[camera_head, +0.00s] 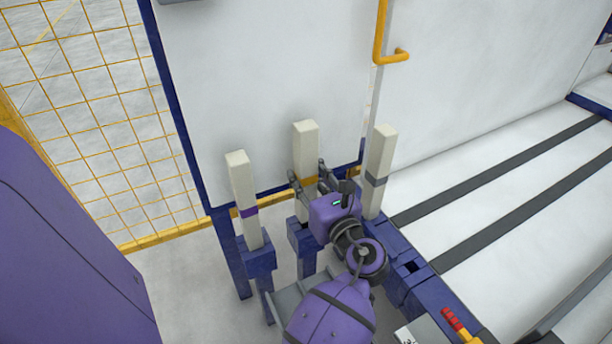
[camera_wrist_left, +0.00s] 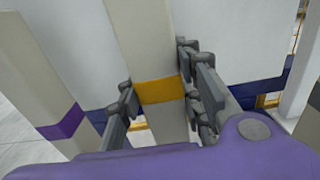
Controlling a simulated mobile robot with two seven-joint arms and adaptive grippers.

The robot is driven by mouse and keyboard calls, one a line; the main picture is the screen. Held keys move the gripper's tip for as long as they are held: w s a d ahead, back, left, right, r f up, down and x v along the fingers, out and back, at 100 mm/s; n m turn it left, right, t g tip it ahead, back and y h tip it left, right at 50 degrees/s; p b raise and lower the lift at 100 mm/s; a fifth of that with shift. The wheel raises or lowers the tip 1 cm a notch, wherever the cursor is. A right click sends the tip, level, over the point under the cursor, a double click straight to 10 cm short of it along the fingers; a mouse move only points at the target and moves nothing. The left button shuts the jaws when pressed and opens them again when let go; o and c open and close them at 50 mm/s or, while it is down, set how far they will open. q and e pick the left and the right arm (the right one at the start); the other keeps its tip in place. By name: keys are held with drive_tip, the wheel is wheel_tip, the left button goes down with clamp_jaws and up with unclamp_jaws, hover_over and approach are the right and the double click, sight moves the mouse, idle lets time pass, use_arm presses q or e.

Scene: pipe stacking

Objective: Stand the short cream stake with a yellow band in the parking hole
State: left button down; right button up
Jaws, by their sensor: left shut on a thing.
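The cream stake with a yellow band (camera_head: 306,145) stands upright between two other stakes; its band shows in the left wrist view (camera_wrist_left: 160,90). My left gripper (camera_head: 309,180) is shut on this stake, with fingers on both sides at about band height. The stake's lower end is partly hidden by the gripper; a blue socket block (camera_head: 300,236) is below it, and I cannot tell whether the stake is seated. A dark, empty square hole (camera_head: 411,266) shows in the blue rail at right; it may be the parking hole. My right gripper is not in view.
A cream stake with a purple band (camera_head: 241,180) stands at left in a blue socket. A cream stake with a grey band (camera_head: 382,155) stands close at right. A white panel (camera_head: 260,70) is behind, and a yellow mesh fence (camera_head: 110,110) is at left.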

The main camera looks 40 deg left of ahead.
sight(310, 190)
use_arm(q)
drive_tip(key=shift+f+b, duration=0.4)
drive_tip(key=shift+f, duration=0.75)
drive_tip(key=c, duration=1.2)
unclamp_jaws()
drive_tip(key=shift+o, duration=0.2)
drive_tip(key=shift+f, duration=0.1)
drive_tip(key=v, duration=0.7)
drive_tip(key=shift+s+d, duration=0.15)
drive_tip(key=shift+d, duration=0.1)
